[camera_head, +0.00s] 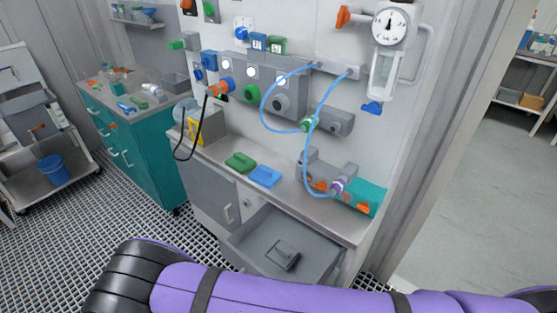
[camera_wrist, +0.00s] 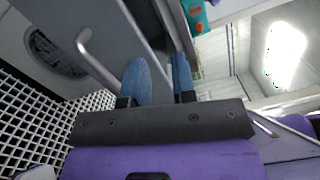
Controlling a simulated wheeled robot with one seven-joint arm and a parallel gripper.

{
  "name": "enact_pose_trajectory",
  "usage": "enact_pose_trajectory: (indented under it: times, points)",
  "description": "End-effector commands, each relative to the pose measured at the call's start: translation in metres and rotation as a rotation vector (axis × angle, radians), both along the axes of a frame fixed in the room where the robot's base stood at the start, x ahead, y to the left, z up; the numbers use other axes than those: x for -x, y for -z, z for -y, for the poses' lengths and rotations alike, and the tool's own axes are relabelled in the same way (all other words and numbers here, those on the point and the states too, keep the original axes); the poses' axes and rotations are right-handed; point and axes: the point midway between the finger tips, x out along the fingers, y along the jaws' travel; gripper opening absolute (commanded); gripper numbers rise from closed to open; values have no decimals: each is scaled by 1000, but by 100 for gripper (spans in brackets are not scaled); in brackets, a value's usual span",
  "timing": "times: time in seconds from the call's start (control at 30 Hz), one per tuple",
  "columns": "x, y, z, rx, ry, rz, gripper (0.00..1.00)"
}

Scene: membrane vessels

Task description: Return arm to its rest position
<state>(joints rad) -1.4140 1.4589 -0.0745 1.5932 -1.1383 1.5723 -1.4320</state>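My arm (camera_head: 270,290), purple with black bands, stretches across the bottom of the head view. My gripper is out of sight in that view. In the wrist view my gripper (camera_wrist: 163,72) shows two blue fingers standing apart with nothing seen held between them. Beyond the fingers are a curved metal handle (camera_wrist: 97,60) and a grey cabinet panel. I cannot tell the exact gap from the fingers to the handle.
An open grey drawer (camera_head: 317,244) holding a dark object (camera_head: 284,256) juts from the bench (camera_head: 222,152) just beyond my arm. Blue hoses (camera_head: 263,101) hang over the bench. A teal cabinet (camera_head: 140,150) stands left. Open floor (camera_head: 470,200) lies right.

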Motion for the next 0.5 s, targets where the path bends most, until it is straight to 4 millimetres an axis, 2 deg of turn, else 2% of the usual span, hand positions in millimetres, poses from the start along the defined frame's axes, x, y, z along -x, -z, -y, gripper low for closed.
enact_pose_trajectory:
  times: [0.03, 0.27, 0.5]
  points:
    - [-13, -21, 1, -62, 54, 6, 25]
    - [-60, -102, 20, -325, 284, 59, 25]
    - [-101, -185, 57, -591, 526, 152, 25]
